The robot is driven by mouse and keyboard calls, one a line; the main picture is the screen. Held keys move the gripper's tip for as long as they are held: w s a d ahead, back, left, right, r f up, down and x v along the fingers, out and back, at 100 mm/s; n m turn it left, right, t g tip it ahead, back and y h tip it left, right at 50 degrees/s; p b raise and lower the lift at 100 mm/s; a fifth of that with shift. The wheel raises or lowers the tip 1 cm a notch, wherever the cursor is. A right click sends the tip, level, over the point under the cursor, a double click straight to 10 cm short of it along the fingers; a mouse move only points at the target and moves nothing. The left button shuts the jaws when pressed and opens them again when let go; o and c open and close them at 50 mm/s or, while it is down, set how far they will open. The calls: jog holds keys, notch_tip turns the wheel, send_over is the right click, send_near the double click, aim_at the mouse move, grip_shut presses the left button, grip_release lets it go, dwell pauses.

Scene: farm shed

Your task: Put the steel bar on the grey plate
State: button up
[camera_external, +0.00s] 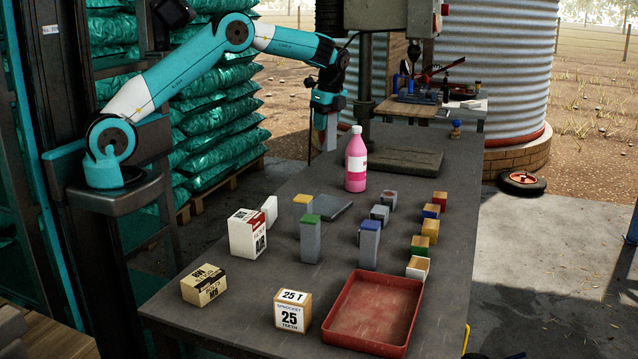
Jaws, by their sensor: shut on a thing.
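My gripper (328,108) is at the far left edge of the table, above and behind the grey plate. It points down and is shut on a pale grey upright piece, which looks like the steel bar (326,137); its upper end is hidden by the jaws. The grey plate (336,208) lies flat on the table, partly behind the upright grey blocks. Its visible surface is bare. The held bar is well apart from the plate.
A pink bottle (356,163) stands right of my gripper. Upright grey blocks with yellow (303,207), green (310,243) and blue (369,247) tops stand near the plate. Boxes and a red tray (409,318) are at the front. Several small blocks stand at right.

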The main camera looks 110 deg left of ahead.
aim_at(332, 131)
notch_tip(332, 131, down, 17)
jog(key=shift+f, duration=0.1)
dwell(0.3)
jog(key=shift+f, duration=0.1)
jog(key=o, duration=1.1)
jog(key=r, duration=0.4)
jog(key=w+r, duration=0.1)
jog(key=r, duration=0.7)
jog(key=shift+w+d+r, duration=0.1)
jog(key=shift+w+d, duration=0.25)
jog(key=shift+w, duration=0.05)
jog(key=shift+d, duration=0.1)
